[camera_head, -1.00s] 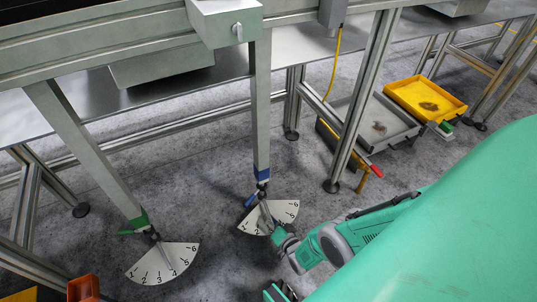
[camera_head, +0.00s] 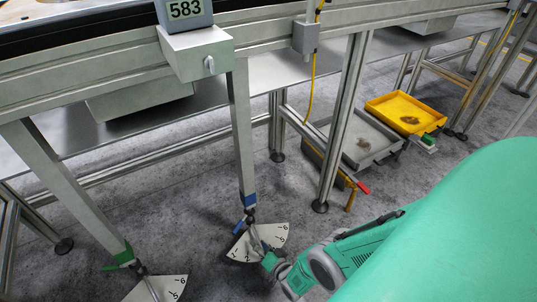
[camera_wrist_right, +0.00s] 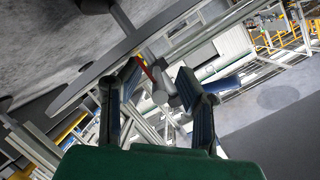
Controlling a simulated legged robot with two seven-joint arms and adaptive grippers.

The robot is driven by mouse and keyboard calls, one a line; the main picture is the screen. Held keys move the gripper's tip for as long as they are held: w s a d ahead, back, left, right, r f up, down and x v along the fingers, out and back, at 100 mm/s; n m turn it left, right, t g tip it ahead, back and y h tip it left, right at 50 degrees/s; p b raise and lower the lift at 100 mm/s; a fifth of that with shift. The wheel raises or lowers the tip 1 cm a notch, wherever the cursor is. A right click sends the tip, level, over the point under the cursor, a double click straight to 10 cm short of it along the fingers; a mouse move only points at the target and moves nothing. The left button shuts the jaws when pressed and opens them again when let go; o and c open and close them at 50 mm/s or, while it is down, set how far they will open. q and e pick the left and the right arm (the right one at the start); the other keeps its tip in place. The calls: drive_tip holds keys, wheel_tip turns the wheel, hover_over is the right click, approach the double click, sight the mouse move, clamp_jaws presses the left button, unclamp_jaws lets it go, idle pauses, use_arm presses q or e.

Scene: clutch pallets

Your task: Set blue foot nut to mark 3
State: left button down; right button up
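The blue foot nut, with its blue lever (camera_head: 239,226), is at the bottom of the blue-banded leg (camera_head: 248,199) in the head view. A white fan-shaped dial (camera_head: 276,233) with numbers lies on the floor below it; my gripper partly covers it, and the pointer's mark is unclear. My right gripper (camera_head: 257,240) is at the nut, over the dial. In the right wrist view, my right gripper's fingers (camera_wrist_right: 160,70) stand apart, with a grey part (camera_wrist_right: 162,88) between them and a blue cylinder (camera_wrist_right: 224,84) beside the right finger. Firm contact is not clear. My left gripper is out of view.
A green-banded leg (camera_head: 117,254) with its own dial (camera_head: 160,289) stands at the left. A metal frame post (camera_head: 345,120), a grey tray (camera_head: 366,140) and a yellow tray (camera_head: 375,104) are to the right. A box marked 583 (camera_head: 185,10) sits above.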

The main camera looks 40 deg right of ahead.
drive_tip(key=v, duration=1.1)
drive_tip(key=shift+s+r, duration=0.25)
drive_tip(key=shift+a, duration=0.15)
